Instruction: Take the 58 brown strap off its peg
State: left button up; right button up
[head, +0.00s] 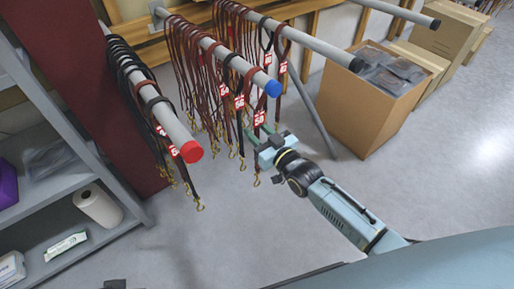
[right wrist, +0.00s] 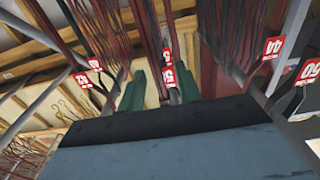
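Brown straps with red number tags hang from the blue-tipped peg (head: 272,88). One brown strap's tag (head: 260,117) in front looks like 50 or 58; the digits are too small to be sure. My right gripper (head: 264,136) is just below that tag, pointing up-left among the hanging straps. In the right wrist view its two green fingers (right wrist: 160,88) stand apart. A red tag (right wrist: 168,76), seemingly 58, and its strap show in the gap between them. I cannot tell whether the fingers touch it. My left gripper is not clearly in view.
A red-tipped peg (head: 192,152) with black and brown straps is at left. A black-tipped peg (head: 355,64) is at right. Tags 44 (right wrist: 272,48) and 50 (right wrist: 312,70) hang close beside my gripper. An open cardboard box (head: 352,118) stands at right; grey shelving (head: 75,180) at left.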

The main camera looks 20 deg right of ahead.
jog(key=shift+w+a, duration=0.1)
jog(key=shift+w, duration=0.05)
jog(key=shift+c, duration=0.4)
grip_shut()
jog(key=shift+r, duration=0.2)
